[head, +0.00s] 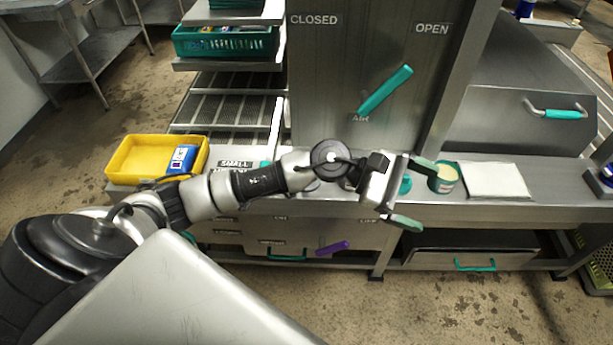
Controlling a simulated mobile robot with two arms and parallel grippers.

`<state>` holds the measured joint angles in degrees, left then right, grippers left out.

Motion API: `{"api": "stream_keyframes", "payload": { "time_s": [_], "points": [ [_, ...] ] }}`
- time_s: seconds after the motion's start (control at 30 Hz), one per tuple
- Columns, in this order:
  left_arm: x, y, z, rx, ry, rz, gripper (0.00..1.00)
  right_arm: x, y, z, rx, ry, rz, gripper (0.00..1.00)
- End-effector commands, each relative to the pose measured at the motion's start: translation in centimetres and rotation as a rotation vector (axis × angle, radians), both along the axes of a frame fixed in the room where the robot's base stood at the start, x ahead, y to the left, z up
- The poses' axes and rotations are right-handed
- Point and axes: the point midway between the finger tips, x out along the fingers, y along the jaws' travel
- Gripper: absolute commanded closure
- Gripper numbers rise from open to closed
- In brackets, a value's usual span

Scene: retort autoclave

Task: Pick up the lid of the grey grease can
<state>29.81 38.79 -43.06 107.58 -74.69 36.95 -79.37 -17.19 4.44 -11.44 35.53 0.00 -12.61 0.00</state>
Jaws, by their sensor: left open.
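My left gripper (412,193) reaches in from the left over the front of the steel counter (540,180). Its two green-padded fingers are spread apart with nothing between them. A small round can (443,181) with a green side and a cream-coloured top stands on the counter just right of the upper finger. I cannot tell whether that top is a lid or the contents. A teal thing (405,185) is partly hidden behind the gripper. I cannot make out a grey grease can or its lid for sure; the arm hides part of the counter. My right gripper is not in view.
A white flat square (495,180) lies right of the can. A yellow tray (155,158) with a blue-and-white pack (183,158) stands at left. A steel panel with a teal lever (385,90) rises behind the gripper. A purple handle (332,248) sticks out below the counter.

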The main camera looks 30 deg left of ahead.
Motion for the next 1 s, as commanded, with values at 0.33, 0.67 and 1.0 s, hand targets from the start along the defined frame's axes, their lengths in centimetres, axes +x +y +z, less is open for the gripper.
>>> {"api": "stream_keyframes", "payload": {
  "time_s": [0.33, 0.67, 1.0],
  "points": [
    [4.4, 19.3, -5.8, 1.161, -0.34, -0.551, 0.0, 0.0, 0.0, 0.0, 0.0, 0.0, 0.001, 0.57],
    [4.4, 26.8, -5.7, 1.42, -0.259, -0.719, 0.0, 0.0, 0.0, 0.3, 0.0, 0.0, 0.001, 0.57],
    [4.5, 26.6, -9.9, 1.417, -0.263, -0.715, 0.0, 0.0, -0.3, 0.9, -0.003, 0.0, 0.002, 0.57]
  ]
}}
